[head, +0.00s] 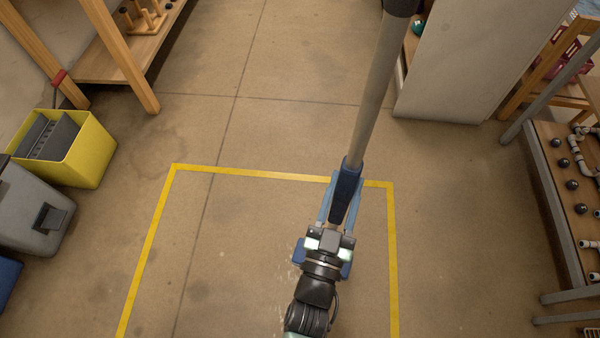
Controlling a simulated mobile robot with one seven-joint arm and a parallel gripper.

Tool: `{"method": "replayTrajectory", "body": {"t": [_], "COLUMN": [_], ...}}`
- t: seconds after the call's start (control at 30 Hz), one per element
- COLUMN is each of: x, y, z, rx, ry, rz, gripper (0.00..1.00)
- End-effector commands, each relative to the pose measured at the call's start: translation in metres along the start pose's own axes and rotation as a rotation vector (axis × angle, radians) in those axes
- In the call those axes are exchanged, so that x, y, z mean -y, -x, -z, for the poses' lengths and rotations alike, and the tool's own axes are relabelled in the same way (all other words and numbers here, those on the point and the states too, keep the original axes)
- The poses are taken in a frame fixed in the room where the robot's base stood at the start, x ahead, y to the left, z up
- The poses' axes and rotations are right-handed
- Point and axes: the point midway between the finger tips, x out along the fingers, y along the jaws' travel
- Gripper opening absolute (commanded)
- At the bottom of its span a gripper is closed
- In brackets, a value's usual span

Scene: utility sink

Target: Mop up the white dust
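A mop with a long grey pole (376,95) and a dark blue lower section (346,190) slants across the head view, its dark end at the top edge. My gripper (340,210) is at the lower section, with light blue parts on both sides of it, and appears shut on the mop. Blue parts show to either side below the gripper; my wrist hides most of what lies under it, so floor contact cannot be told. Faint white dust specks (283,252) lie on the floor just left of my wrist, inside the yellow outline.
Yellow tape (250,175) outlines a floor area, clear on its left side. A yellow bin (85,160) and grey container (30,215) stand left. A wooden shelf (120,65) is back left. A pale cabinet (470,60) is back right, a table with pipes (555,165) right.

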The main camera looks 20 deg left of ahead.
Motion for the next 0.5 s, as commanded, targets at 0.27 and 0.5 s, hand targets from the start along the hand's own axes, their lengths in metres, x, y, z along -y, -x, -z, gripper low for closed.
{"method": "replayTrajectory", "body": {"t": [0.27,0.5], "x": [0.035,0.068], "y": [-0.024,-0.043], "z": [-0.065,-0.108], "rx": [-0.002,0.003], "ry": [-0.018,-0.026], "rz": [0.063,0.122], "gripper": [0.0,0.0]}}
